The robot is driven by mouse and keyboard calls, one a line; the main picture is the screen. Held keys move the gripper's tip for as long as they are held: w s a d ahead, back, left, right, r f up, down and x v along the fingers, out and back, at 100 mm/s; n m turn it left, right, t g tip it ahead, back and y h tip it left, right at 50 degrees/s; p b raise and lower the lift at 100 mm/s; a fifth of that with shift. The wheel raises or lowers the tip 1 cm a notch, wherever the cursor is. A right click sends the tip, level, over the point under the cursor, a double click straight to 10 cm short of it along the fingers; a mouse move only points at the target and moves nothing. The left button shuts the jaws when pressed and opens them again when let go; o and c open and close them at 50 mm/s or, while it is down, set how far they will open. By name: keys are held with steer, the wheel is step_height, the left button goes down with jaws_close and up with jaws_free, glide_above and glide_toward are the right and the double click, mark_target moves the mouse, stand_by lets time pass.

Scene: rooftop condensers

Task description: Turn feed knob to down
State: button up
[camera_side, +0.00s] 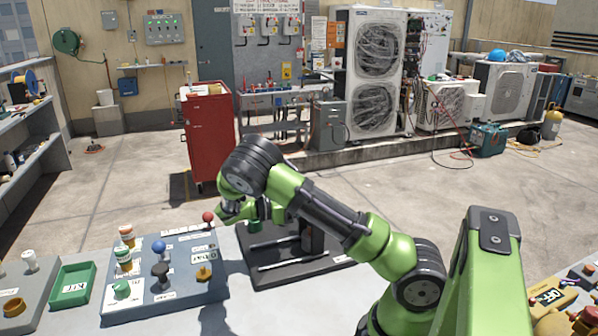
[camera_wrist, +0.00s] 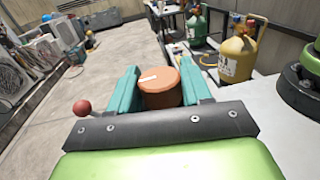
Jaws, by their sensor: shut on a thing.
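An orange-brown round knob (camera_wrist: 161,88) with a short white mark on its top sits between the two teal fingers of my gripper (camera_wrist: 158,72) in the wrist view. The fingers are shut on its sides. The white mark runs roughly sideways in that view. No label for this knob is readable there. In the side view my gripper (camera_side: 234,210) is low over the work, close to the red ball of a lever (camera_side: 208,217). My arm hides the knob there.
A blue-grey panel (camera_side: 205,287) carries several knobs and levers, including a blue ball (camera_side: 159,246) and a yellow knob (camera_side: 204,273). A black plate (camera_side: 262,277) lies under my arm. A green tray (camera_side: 72,285) stands at left. The red lever ball (camera_wrist: 82,107) is close beside my gripper.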

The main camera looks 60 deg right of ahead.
steer(key=shift+m+g+y, duration=0.3)
steer(key=shift+m+y, duration=0.1)
steer(key=shift+y, duration=0.1)
steer(key=o, duration=0.9)
steer(key=shift+o, duration=0.2)
steer(key=v, duration=1.2)
